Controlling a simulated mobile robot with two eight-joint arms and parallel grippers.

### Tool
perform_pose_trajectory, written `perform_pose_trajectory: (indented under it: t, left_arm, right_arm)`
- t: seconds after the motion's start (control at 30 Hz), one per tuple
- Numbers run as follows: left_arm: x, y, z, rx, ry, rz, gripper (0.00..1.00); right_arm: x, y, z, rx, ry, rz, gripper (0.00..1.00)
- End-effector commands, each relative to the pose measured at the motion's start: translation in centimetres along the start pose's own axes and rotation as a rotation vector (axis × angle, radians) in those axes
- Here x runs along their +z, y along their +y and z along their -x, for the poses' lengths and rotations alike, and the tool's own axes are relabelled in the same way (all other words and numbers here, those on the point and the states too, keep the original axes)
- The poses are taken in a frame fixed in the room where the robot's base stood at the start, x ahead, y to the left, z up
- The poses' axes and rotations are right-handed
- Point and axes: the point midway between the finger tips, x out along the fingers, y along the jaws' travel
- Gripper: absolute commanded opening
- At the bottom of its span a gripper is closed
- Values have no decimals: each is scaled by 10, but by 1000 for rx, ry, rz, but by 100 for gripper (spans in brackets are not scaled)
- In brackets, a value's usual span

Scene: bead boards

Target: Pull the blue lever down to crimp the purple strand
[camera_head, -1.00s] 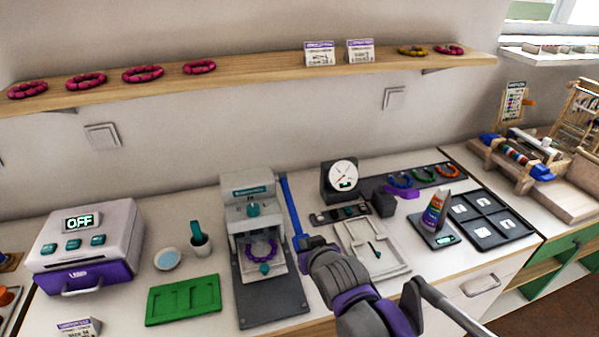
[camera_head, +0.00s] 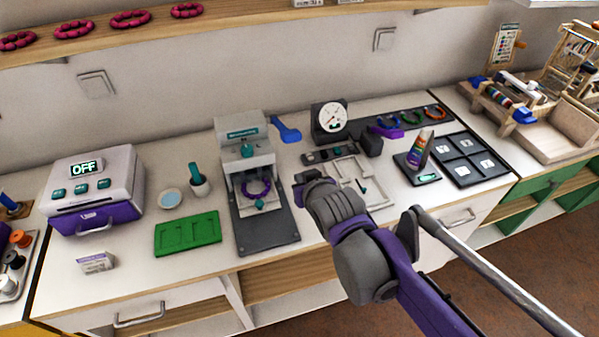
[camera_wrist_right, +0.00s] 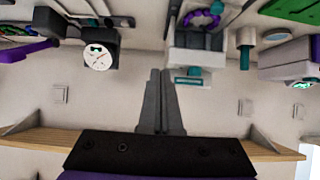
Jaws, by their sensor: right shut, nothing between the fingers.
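The crimping press (camera_head: 267,226) stands on the counter, with a grey head and a dark base plate. The purple strand (camera_head: 257,188) is a beaded ring inside the press, below its head; it also shows at the top of the right wrist view (camera_wrist_right: 203,18). The blue lever (camera_head: 287,131) shows at the right of the press head, looking short and slanted down to the right. My right gripper (camera_head: 303,180) is right of the press, nearer the camera than the lever and apart from it. Its fingers are shut and empty in the right wrist view (camera_wrist_right: 161,100). My left gripper is out of view.
A green tray (camera_head: 188,234) and a white-and-purple OFF machine (camera_head: 118,178) stand left of the press. A dial gauge (camera_head: 331,120), a white frame tray (camera_head: 378,195) and a bottle on a scale (camera_head: 420,150) are to the right. A shelf (camera_head: 225,20) runs above.

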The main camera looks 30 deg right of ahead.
Motion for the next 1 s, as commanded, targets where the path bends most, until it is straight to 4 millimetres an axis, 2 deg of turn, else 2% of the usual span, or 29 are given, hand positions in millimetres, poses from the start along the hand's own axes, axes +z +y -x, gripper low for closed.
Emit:
perform_pose_trajectory:
  t: [0.2, 0.4, 0.6, 1.0]
  left_arm:
    - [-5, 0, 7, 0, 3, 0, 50]
    - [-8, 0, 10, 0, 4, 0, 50]
    - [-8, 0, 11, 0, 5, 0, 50]
    - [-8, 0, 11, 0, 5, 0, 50]
  right_arm:
    - [1, 0, 39, 0, 2, 0, 0]
    - [3, 0, 62, 0, 3, 1, 0]
    - [4, 0, 72, 0, 3, 1, 0]
    - [4, 0, 73, 1, 3, 0, 0]
